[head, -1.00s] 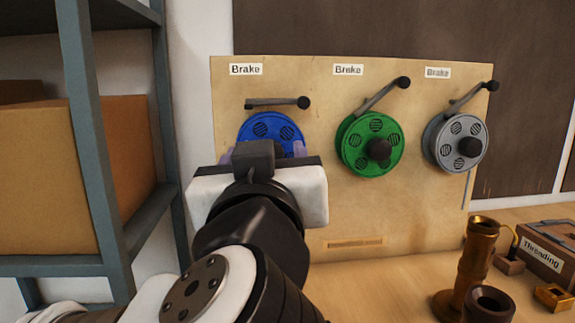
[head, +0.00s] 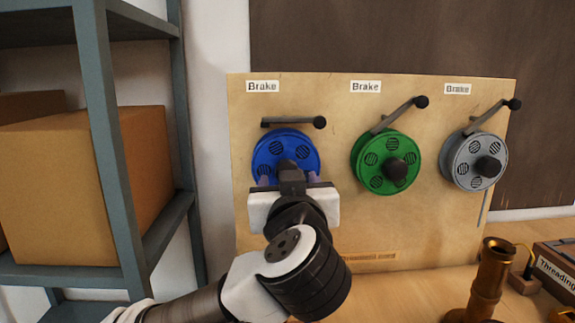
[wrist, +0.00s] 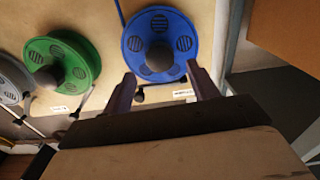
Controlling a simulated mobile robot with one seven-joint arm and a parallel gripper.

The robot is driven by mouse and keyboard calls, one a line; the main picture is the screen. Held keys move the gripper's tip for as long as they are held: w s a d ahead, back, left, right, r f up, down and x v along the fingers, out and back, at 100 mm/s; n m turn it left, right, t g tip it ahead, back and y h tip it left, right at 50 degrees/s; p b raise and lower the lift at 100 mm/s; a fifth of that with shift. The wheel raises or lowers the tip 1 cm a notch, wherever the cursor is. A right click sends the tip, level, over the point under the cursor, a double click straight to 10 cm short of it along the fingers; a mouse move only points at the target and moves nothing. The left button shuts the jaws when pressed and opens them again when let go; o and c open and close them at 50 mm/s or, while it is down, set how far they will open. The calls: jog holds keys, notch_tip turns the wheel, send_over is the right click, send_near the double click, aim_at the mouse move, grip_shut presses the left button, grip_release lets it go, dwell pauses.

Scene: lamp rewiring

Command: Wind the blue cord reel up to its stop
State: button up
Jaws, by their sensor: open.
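The blue cord reel (head: 270,150) is mounted on the upright board, left of two other reels. Its round face has several slotted vents, and a dark knob (wrist: 159,57) stands out at its hub in the wrist view. Its brake lever (head: 290,122), under a "Brake" label (head: 262,86), lies about level with its black tip to the right. My gripper (head: 288,180) is in front of the reel's lower part and hides some of it. In the wrist view its fingers (wrist: 163,90) are spread and empty, the reel and knob lying beyond them.
A green reel (head: 370,160) and a grey reel (head: 455,160) share the board (head: 420,215), their levers slanting up to the right. A brass stand (head: 490,275) and a "Threading" box (head: 555,268) are on the bench at right. A shelf with cartons (head: 150,150) stands at left.

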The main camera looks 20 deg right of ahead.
aim_at(286, 166)
jog(key=shift+w+d, duration=0.2)
jog(key=shift+w, duration=0.7)
jog(key=shift+w+d, duration=0.15)
jog(key=shift+w, duration=0.7)
jog(key=c, duration=1)
